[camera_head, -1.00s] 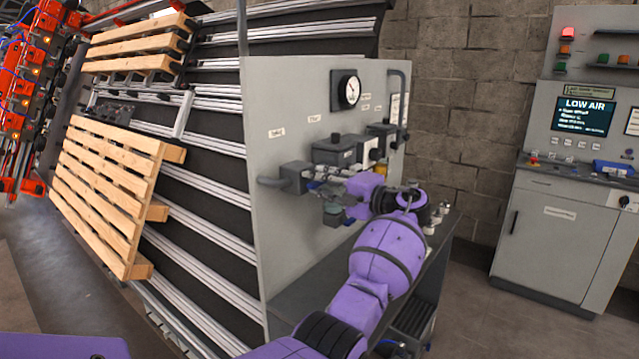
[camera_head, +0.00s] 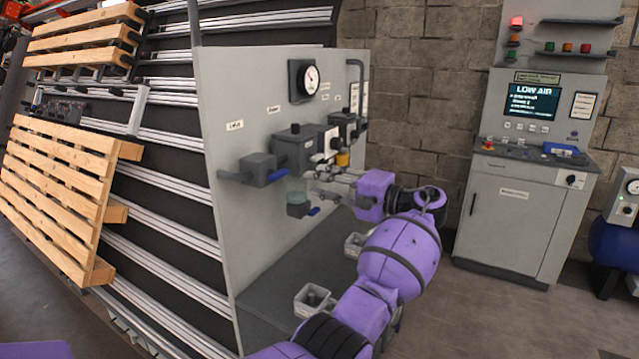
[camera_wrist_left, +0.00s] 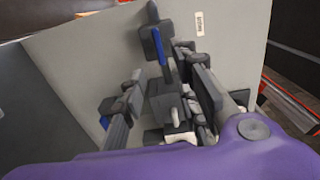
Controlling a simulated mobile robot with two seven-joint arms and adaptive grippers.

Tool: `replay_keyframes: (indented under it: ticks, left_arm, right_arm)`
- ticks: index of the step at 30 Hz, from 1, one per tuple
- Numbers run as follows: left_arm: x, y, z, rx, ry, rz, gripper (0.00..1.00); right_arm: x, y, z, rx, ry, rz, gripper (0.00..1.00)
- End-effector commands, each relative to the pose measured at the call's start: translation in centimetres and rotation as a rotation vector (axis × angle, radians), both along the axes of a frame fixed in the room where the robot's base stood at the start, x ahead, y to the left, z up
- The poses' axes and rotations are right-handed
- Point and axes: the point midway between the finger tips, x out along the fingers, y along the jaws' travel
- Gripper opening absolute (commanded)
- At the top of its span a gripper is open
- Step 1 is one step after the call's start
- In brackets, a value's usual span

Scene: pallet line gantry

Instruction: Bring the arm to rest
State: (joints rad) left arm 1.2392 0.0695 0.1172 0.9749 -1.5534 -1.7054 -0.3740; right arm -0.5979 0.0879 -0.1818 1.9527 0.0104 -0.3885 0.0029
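My left arm (camera_head: 398,250) is purple and reaches up from the bottom of the head view. Its gripper (camera_head: 322,183) is in front of the grey panel (camera_head: 228,130), beside the air-line fittings. In the left wrist view the fingers (camera_wrist_left: 165,100) are spread apart, with panel fittings visible beyond the gap. Nothing is clearly held between them. A grey valve with a blue handle (camera_head: 276,177) is left of the gripper. A small bowl fitting with a blue lever (camera_head: 298,205) is just below it. Contact with the fittings cannot be told. My right gripper is not in view.
A pressure gauge (camera_head: 305,79) sits high on the panel. Small grey bins (camera_head: 313,303) stand on the shelf below. Wooden pallets (camera_head: 60,185) lean on the rails at left. A control cabinet (camera_head: 510,220) reading LOW AIR stands at right. Floor before it is clear.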

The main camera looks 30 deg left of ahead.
Motion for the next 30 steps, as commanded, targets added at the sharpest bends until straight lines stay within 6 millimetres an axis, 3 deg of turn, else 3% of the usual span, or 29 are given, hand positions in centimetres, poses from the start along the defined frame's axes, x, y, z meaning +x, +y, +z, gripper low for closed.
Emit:
replay_keyframes:
  ticks: [10, 14, 17, 20, 24, 27, 30]
  left_arm:
    - [0.7, 0.0, 0.1, 0.003, -0.018, -0.028, 0.29]
    - [3.7, -0.7, 0.1, -0.052, -0.079, -0.168, 0.29]
    - [6.8, -2.5, 0.6, -0.132, -0.173, -0.339, 0.29]
    - [9.0, -4.0, -2.0, -0.226, -0.237, -0.501, 0.29]
    - [10.3, -6.2, -7.8, -0.37, -0.305, -0.695, 0.29]
    - [9.8, -7.8, -12.5, -0.481, -0.347, -0.809, 0.29]
    - [8.0, -9.5, -17.9, -0.614, -0.391, -0.909, 0.29]
  right_arm:
    - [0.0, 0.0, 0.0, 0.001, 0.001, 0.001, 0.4]
    - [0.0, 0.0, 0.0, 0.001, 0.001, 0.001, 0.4]
    - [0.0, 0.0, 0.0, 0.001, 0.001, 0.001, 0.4]
    - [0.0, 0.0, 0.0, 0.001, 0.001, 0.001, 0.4]
    - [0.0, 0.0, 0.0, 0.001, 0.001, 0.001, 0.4]
    - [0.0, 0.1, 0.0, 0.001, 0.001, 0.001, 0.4]
    - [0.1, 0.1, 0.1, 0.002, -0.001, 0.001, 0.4]
